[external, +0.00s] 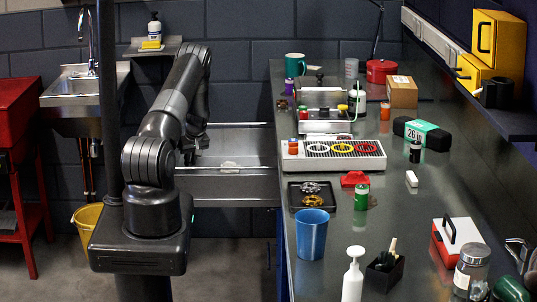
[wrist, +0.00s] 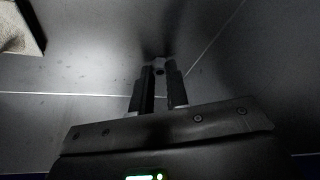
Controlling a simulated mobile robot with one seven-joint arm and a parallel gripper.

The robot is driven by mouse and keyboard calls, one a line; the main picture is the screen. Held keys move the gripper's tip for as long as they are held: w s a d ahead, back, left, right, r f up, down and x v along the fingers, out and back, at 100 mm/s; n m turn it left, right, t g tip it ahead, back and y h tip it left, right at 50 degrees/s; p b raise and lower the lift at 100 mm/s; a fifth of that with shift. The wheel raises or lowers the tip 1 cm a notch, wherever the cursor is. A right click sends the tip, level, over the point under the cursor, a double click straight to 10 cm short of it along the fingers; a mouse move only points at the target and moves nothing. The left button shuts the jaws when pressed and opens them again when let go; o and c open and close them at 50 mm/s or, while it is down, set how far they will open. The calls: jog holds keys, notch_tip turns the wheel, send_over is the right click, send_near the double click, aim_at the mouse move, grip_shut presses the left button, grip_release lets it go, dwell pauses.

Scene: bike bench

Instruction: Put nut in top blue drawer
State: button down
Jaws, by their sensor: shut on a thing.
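My gripper (wrist: 159,72) is shut on a small dark piece, which looks like the nut (wrist: 159,65), at its fingertips in the wrist view. The fingers point down over a grey metal surface that appears to be the open drawer's floor. In the external view the open drawer (external: 255,146) sticks out from the left side of the bench. I cannot tell whether the nut touches the drawer floor.
A pale object (external: 229,165) lies in the drawer; what seems the same one shows at the wrist view's upper left corner (wrist: 20,30). The workbench (external: 330,260) is crowded with a blue cup (external: 312,236), a black tray (external: 296,203) and tools.

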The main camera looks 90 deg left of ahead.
jog(key=c, duration=1.4)
grip_release()
jog(key=shift+r, duration=0.1)
jog(key=v, duration=1.2)
